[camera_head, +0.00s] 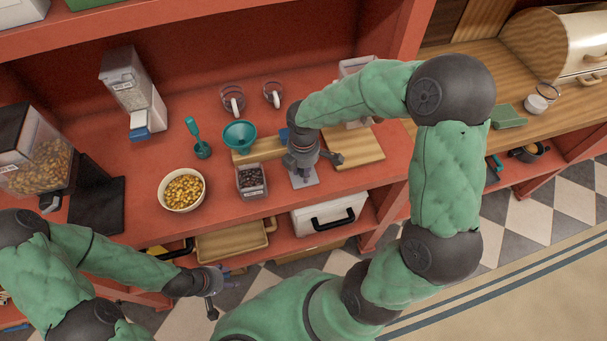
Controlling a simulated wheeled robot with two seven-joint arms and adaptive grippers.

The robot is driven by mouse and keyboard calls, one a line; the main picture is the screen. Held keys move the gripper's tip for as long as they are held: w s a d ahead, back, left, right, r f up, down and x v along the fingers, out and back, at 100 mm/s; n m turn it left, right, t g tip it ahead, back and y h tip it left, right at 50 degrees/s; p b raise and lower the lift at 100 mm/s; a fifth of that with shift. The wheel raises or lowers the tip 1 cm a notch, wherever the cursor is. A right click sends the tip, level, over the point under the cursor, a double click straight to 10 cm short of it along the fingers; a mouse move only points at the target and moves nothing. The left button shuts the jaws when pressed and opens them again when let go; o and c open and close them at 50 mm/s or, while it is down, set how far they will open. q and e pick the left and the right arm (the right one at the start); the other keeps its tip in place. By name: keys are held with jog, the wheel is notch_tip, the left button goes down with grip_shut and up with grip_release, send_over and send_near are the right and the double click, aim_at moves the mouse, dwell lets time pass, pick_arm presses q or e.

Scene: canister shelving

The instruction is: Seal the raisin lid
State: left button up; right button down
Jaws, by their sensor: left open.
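A small clear container (252,181) of dark raisins stands near the front edge of the red shelf, its dark contents showing from above. My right gripper (305,168) points down just to the right of it, over a flat pale grey piece (306,181) that may be the lid. The gripper partly covers this piece, and I cannot tell whether the fingers grip it. My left gripper (212,291) is open and empty, low in front of the shelf and away from the container.
A bowl of yellow cereal (183,190) stands left of the raisins. A teal funnel (240,135), a teal scoop (198,140) and two glass mugs (232,99) stand behind. A wooden board (355,150) lies to the right. Dispensers (134,90) stand at the left.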

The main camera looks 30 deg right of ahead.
jog(key=shift+r, duration=0.1)
dwell(0.5)
jog(key=shift+r+p, duration=1.9)
